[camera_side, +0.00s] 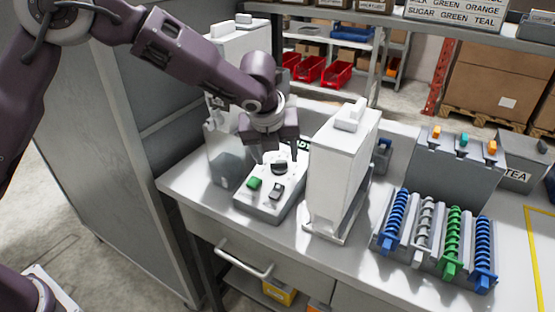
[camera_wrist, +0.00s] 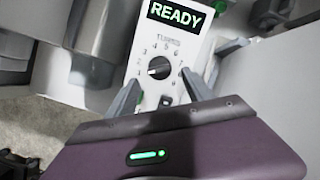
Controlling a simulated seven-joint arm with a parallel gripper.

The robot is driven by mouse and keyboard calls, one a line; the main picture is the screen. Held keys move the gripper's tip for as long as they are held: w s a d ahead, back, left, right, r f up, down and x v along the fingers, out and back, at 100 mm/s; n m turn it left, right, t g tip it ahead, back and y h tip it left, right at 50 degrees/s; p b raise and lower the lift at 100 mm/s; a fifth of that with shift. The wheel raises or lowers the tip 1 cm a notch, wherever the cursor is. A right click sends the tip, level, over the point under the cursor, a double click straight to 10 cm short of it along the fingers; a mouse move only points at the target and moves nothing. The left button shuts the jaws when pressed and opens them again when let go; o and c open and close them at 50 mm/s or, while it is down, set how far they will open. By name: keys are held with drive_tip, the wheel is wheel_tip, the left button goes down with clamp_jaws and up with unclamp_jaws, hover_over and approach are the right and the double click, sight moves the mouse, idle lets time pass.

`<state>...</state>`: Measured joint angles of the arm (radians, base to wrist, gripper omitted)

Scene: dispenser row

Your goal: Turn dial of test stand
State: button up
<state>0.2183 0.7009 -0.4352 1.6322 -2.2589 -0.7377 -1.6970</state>
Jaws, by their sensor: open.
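The test stand (camera_side: 255,208) is a white sloped box on the bench in the side view, with a green button (camera_side: 254,183) and a dark switch (camera_side: 276,191) on its face. Its black dial (camera_wrist: 158,68) shows in the wrist view, ringed by numbers under the word TURNS. A display (camera_wrist: 180,11) above it reads READY in green. My gripper (camera_side: 279,161) is above the panel, pointing down, with its fingers apart. In the wrist view the two fingertips (camera_wrist: 187,61) stand on either side of the dial with a gap; I cannot tell their height over it.
A tall white dispenser (camera_side: 338,170) stands close on the right of the stand. A grey machine (camera_side: 226,150) stands close on the left. Farther right is a rack with blue, grey and green coils (camera_side: 453,240). Bench front edge has a drawer handle (camera_side: 243,260).

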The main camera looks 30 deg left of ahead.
sight(279, 165)
drive_tip(key=shift+x, duration=1.4)
clamp_jaws()
